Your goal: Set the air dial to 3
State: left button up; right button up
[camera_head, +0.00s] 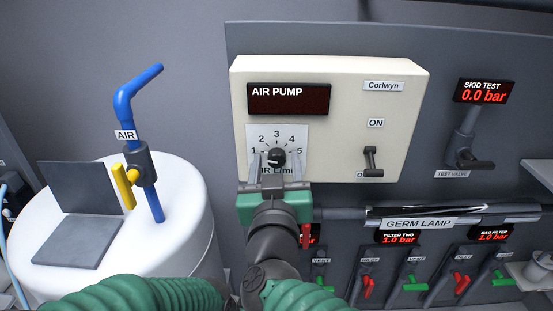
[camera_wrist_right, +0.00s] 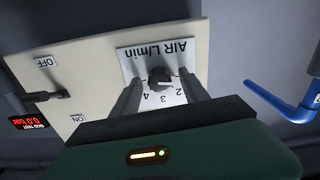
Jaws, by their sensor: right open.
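The air dial (camera_head: 276,158) is a small black knob on a white scale plate marked 1 to 5, on the cream AIR PUMP panel (camera_head: 330,110). Its white mark appears to point toward the 1 side. It also shows upside down in the right wrist view (camera_wrist_right: 159,80). My right gripper (camera_head: 276,160) is open, with one finger on each side of the knob. In the right wrist view (camera_wrist_right: 160,78) gaps show between the fingers and the knob. A finger hides the 1 there. My left gripper is out of view.
A toggle switch (camera_head: 371,162) on the panel hangs down toward OFF. The AIR PUMP display (camera_head: 288,98) is dark. A white tank (camera_head: 186,220) with a blue air pipe (camera_head: 125,105) and yellow valve handle (camera_head: 124,187) stands left. Several valves and a lamp tube (camera_head: 432,210) lie lower right.

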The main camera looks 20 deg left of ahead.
jog(key=shift+w, duration=0.1)
jog(key=shift+w+a+f, duration=0.1)
jog(key=shift+w, duration=0.05)
jog(key=c, duration=0.3)
grip_shut()
